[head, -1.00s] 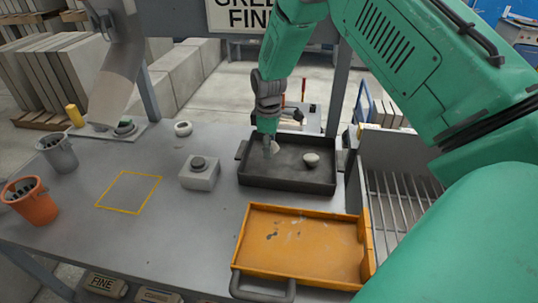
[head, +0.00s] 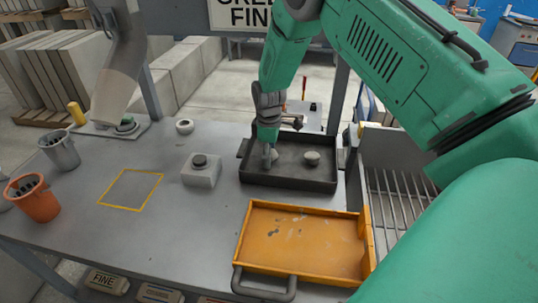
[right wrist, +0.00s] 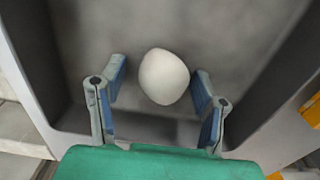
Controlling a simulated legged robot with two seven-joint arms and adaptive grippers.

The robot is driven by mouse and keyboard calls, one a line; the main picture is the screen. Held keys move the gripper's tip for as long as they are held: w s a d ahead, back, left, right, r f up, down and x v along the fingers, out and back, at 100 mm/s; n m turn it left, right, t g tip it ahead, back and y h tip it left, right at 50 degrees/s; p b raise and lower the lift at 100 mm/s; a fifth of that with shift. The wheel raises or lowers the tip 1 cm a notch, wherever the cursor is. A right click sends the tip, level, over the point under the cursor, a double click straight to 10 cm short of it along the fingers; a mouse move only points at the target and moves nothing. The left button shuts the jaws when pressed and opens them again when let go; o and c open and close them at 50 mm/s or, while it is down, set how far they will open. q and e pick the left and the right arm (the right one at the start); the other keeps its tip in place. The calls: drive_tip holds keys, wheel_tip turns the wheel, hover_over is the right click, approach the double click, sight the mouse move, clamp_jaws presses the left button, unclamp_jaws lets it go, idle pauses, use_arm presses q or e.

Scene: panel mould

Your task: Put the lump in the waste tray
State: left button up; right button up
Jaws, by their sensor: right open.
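A dark tray (head: 300,181) stands at the back right of the bench. A second pale lump (head: 275,155) shows beside the fingers of my right gripper (head: 269,160), which reaches down into the left part of this tray. In the right wrist view, a pale lump (right wrist: 163,77) lies between the two spread fingers of the right gripper (right wrist: 158,80), with a gap on each side. The gripper is open. An orange tray (head: 305,274) with stains and small bits stands nearer, at the front. My left gripper is out of view.
A grey block with a dark button (head: 201,176) stands left of the dark tray. A yellow square outline (head: 131,190) marks free bench. An orange bucket (head: 34,200) and a grey bucket (head: 60,151) stand at the left. A ribbed metal chute (head: 397,200) is at the right.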

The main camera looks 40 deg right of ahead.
wheel_tip(320, 180, up, 12)
drive_tip(key=shift+a+r+b, duration=0.15)
drive_tip(key=shift+b, duration=0.15)
idle(0.6)
